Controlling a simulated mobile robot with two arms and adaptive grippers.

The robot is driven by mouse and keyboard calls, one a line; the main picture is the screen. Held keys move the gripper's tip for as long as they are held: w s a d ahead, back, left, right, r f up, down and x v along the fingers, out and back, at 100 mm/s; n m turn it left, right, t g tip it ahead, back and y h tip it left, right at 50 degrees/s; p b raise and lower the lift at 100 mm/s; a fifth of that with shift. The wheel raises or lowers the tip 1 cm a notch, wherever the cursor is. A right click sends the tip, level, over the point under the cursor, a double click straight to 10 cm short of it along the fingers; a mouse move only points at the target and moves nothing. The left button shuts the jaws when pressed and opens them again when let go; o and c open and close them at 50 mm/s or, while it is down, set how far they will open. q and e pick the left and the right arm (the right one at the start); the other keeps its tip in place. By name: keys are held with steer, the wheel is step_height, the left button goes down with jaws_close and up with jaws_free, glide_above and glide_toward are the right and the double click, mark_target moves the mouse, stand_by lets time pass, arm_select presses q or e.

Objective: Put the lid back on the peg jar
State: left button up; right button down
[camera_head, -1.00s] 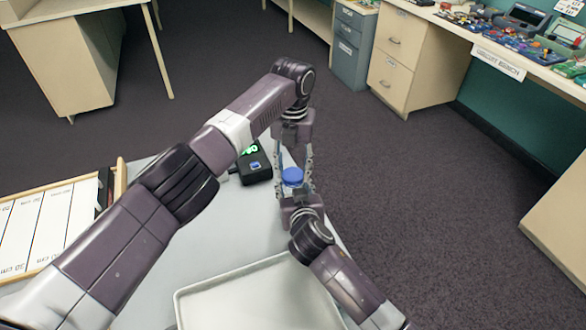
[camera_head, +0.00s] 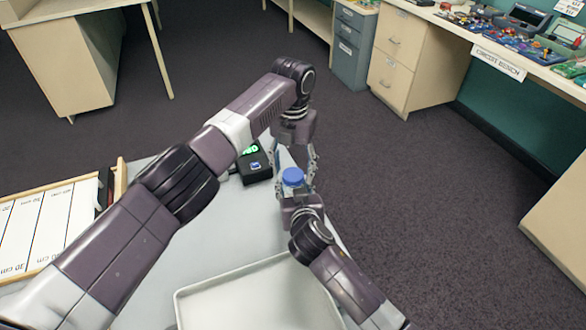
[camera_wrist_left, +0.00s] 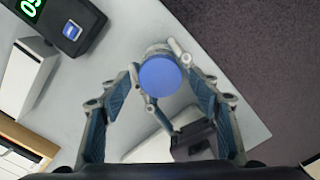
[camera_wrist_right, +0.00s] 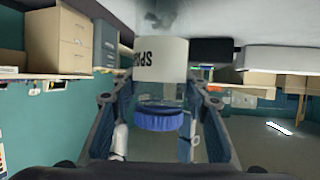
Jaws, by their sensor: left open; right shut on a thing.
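The peg jar (camera_wrist_right: 160,62), with a white label, shows upside down in the right wrist view. The blue lid (camera_head: 293,176) is at the jar's mouth and looks level; whether it is fully seated I cannot tell. My right gripper (camera_head: 302,200) is shut on the jar from the near side. My left gripper (camera_head: 295,187) comes from the far side, its fingers open on either side of the lid. In the left wrist view the round lid top (camera_wrist_left: 160,76) lies between the open fingers with a gap on each side. Most of the jar is hidden in the head view.
A black box with green digits (camera_head: 254,166) stands just left of the grippers on the grey table (camera_head: 225,240). An empty pale tray (camera_head: 190,294) is at the near edge. A wooden-framed board (camera_head: 48,222) is at the left. Open floor lies to the right.

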arm_select(q)
steer(key=shift+r, duration=2.25)
steer(key=shift+c, duration=0.4)
